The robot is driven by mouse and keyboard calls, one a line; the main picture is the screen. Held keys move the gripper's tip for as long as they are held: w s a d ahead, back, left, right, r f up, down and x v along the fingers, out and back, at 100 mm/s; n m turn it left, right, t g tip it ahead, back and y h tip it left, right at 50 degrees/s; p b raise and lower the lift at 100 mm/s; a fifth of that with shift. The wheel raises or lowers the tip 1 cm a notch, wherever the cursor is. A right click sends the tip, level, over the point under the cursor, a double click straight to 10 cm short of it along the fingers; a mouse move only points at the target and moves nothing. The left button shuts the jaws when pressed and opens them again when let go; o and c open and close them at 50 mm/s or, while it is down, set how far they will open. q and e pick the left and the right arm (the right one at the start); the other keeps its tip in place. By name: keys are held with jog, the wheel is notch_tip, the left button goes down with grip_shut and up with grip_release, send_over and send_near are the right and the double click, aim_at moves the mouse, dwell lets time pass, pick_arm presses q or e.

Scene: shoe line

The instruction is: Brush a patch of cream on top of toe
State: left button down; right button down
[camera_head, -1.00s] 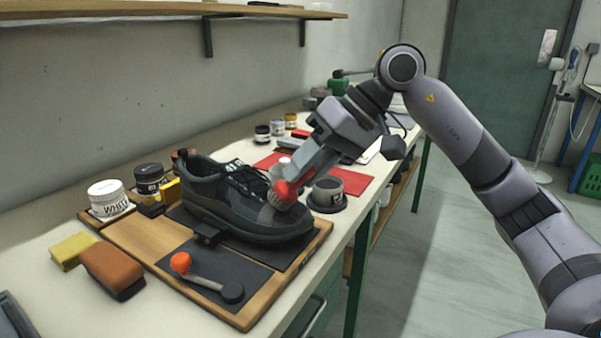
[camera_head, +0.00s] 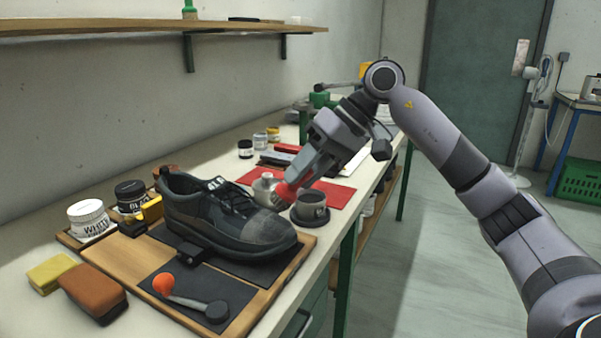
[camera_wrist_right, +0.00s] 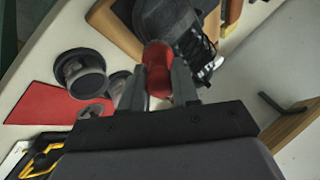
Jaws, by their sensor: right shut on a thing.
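A dark shoe (camera_head: 205,212) stands on a wooden board (camera_head: 115,262), its toe pointing right. A lighter, greyish patch (camera_head: 268,229) shows on top of the toe. My right gripper (camera_head: 300,182) is shut on a red-handled brush (camera_head: 286,192), just beyond the toe and apart from the patch in the head view. The bristles are hard to make out there. In the right wrist view the red handle (camera_wrist_right: 157,68) sits between the fingers, with the shoe's laces (camera_wrist_right: 205,62) beside it. My left gripper is not in view.
A white-labelled jar (camera_head: 90,220) and a black jar (camera_head: 131,196) stand left of the shoe. A grey cup (camera_head: 311,208) and a metal pot (camera_head: 264,188) stand near the red mat (camera_head: 338,195). An orange-ended tool (camera_head: 190,297) lies in front; sponges (camera_head: 92,290) lie at left.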

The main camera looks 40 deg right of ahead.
jog(key=shift+s+a+f, duration=0.1)
jog(key=shift+a, duration=0.2)
jog(key=shift+s+a+b, duration=0.2)
jog(key=shift+s+a, duration=0.15)
jog(key=shift+a, duration=0.4)
jog(key=shift+s+a+b, duration=0.2)
jog(key=shift+s+a, duration=0.15)
jog(key=shift+a, duration=0.45)
jog(key=shift+s+a+b, duration=0.2)
jog(key=shift+s+a, duration=0.15)
jog(key=shift+a, duration=0.4)
jog(key=a, duration=0.1)
jog(key=s+a, duration=0.1)
jog(key=a, duration=0.1)
jog(key=shift+s, duration=0.2)
jog(key=shift+r, duration=0.2)
notch_tip(320, 180, up, 6)
jog(key=s+d+p, duration=0.1)
jog(key=s+p, duration=0.1)
jog(key=p, duration=0.1)
jog(key=shift+f, duration=0.25)
